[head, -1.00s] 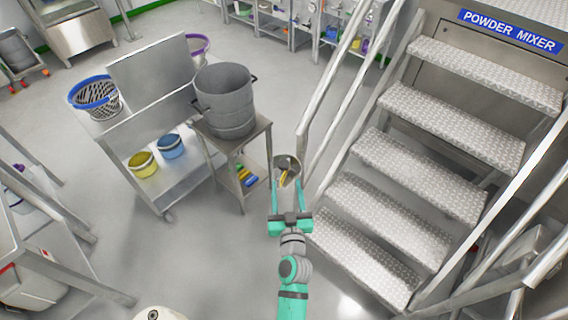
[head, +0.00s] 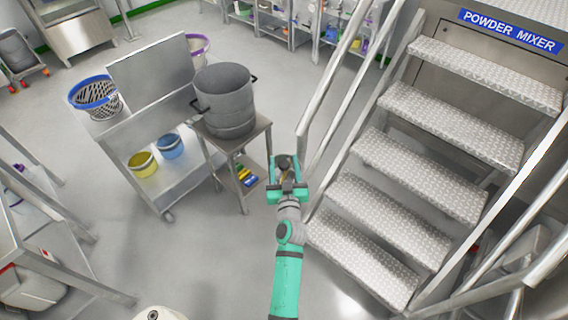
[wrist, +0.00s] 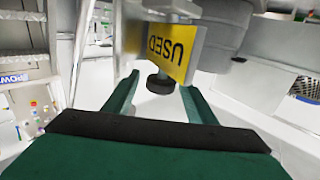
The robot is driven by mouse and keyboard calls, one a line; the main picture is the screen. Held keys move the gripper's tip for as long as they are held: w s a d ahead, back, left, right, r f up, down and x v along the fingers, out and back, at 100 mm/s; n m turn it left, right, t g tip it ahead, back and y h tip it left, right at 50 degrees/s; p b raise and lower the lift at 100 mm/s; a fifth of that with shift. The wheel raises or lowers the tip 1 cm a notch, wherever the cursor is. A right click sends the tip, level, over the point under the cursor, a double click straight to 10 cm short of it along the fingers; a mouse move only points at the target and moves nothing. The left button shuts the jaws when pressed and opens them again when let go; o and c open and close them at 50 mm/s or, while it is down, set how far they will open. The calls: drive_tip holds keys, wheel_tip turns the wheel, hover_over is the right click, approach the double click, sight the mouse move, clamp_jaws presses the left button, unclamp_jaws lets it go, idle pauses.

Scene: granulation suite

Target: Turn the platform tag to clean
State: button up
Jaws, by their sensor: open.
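The platform tag (wrist: 170,48) shows in the wrist view as a yellow plate with USED in black letters, rotated in the picture. A black round knob (wrist: 160,83) sits at its lower edge. My gripper (wrist: 159,86) is open, one finger on each side of the knob, with gaps showing and nothing held. In the head view my gripper (head: 286,166) is at the foot of the stair handrail and hides most of the tag. I cannot tell how far the fingertips reach past the knob.
The metal stairs (head: 400,190) with handrails stand close on the right, under a POWDER MIXER sign (head: 508,30). A small table (head: 238,143) with a grey pot (head: 225,100) stands close on the left. A trolley (head: 150,118) with buckets is farther left.

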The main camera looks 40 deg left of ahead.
drive_tip(key=c, duration=1)
drive_tip(key=shift+c, duration=0.2)
